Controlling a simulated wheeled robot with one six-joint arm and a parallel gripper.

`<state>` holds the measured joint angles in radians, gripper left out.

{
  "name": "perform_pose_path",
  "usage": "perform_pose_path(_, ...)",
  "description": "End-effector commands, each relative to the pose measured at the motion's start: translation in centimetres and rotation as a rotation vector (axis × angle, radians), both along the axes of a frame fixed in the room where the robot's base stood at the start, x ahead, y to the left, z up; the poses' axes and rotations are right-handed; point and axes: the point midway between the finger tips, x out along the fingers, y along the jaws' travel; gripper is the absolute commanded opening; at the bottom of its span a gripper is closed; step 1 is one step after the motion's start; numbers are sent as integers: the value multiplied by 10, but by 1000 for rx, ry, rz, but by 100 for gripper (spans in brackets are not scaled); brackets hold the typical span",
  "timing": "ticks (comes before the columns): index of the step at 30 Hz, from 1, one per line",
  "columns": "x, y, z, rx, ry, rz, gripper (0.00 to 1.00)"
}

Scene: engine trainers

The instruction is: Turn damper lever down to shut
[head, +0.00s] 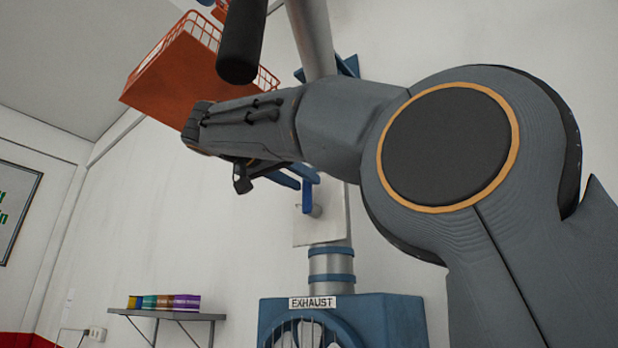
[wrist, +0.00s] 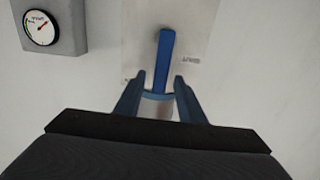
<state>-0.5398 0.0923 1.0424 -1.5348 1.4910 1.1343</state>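The damper lever is a blue bar (wrist: 165,58) standing roughly upright in front of a pale plate (wrist: 195,25) in the wrist view. My gripper (wrist: 159,79) is open, with one blue-grey finger on each side of the lever's lower part and a gap visible on both sides. I cannot tell how deep the lever sits between the fingers. In the head view the lever (head: 307,196) shows beside a grey stub on the plate (head: 333,222). My gripper (head: 290,177) is close to it, and my arm hides part of the plate.
A gauge box (wrist: 50,28) is left of the plate. A banded duct (head: 331,265) runs down to a blue exhaust fan housing (head: 343,312). An orange basket (head: 180,75) hangs at upper left. A shelf with books (head: 165,310) is at lower left.

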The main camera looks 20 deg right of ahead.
Motion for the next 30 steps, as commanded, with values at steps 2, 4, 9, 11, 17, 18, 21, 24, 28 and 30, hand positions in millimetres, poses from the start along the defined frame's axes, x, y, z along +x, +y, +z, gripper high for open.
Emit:
perform_pose_path(2,6,-10,2,0,2,-2,36)
perform_pose_path(4,10,-16,2,0,2,-3,36)
perform_pose_path(9,16,-22,0,0,1,0,36)
perform_pose_path(11,16,-23,0,0,1,0,36)
perform_pose_path(17,16,-22,-1,0,1,1,34)
perform_pose_path(18,16,-22,-1,0,1,1,28)
perform_pose_path(21,16,-22,-1,0,1,1,11)
perform_pose_path(24,16,-22,-1,0,1,1,0)
perform_pose_path(28,16,-22,-1,0,1,1,0)
perform_pose_path(30,16,-22,-1,-1,3,0,0)
